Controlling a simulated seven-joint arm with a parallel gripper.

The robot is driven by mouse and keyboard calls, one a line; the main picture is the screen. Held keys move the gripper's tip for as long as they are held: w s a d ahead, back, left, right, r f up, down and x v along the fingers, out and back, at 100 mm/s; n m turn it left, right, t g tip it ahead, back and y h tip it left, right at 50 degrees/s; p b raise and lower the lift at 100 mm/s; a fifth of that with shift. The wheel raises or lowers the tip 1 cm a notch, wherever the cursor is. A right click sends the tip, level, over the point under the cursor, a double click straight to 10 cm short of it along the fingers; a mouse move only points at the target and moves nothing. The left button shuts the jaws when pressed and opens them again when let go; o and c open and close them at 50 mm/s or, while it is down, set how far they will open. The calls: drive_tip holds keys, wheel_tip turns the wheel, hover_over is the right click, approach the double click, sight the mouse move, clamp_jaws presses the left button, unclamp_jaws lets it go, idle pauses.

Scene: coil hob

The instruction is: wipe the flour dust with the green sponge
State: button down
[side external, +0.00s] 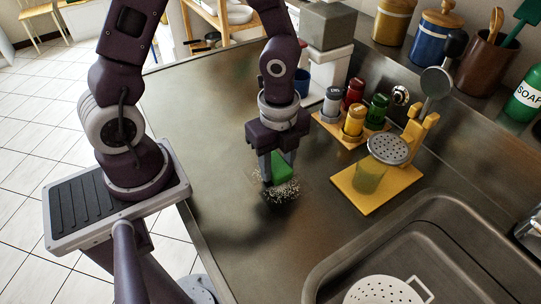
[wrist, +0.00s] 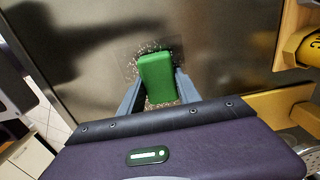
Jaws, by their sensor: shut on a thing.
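The green sponge (side external: 281,167) is between the fingers of my gripper (side external: 272,179), which is shut on it. In the side external view it is low over the steel counter, at the flour dust (side external: 282,192). The wrist view shows the green sponge (wrist: 157,76) upright between both fingers of my gripper (wrist: 158,88). White flour specks (wrist: 152,49) show beyond and around the sponge. I cannot tell for sure whether the sponge touches the counter. Part of the dust is hidden behind the sponge and fingers.
A wooden rack with several spice jars (side external: 354,120) stands right of my gripper. A yellow utensil stand (side external: 375,190) is nearer the sink (side external: 440,225), which holds a white colander (side external: 385,290). Canisters line the back. The counter (side external: 205,120) left of the dust is clear.

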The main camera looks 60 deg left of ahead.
sight(289, 191)
drive_tip(key=shift+d+f, duration=0.15)
drive_tip(key=shift+d, duration=0.35)
drive_tip(key=shift+d+r, duration=0.2)
drive_tip(key=shift+d, duration=2.8)
drive_tip(key=shift+a+f, duration=0.2)
drive_tip(key=shift+a, duration=2.45)
drive_tip(key=shift+a+f, duration=0.15)
drive_tip(key=shift+a, duration=0.15)
drive_tip(key=shift+a+r, duration=0.25)
drive_tip(key=shift+a, duration=0.55)
drive_tip(key=shift+a+f, duration=0.15)
drive_tip(key=shift+a, duration=0.2)
drive_tip(key=shift+a+r, duration=0.25)
drive_tip(key=shift+a, duration=0.9)
drive_tip(key=shift+a+f, duration=0.15)
drive_tip(key=shift+a, duration=0.35)
wheel_tip(289, 191, up, 8)
drive_tip(key=shift+s+d, duration=0.1)
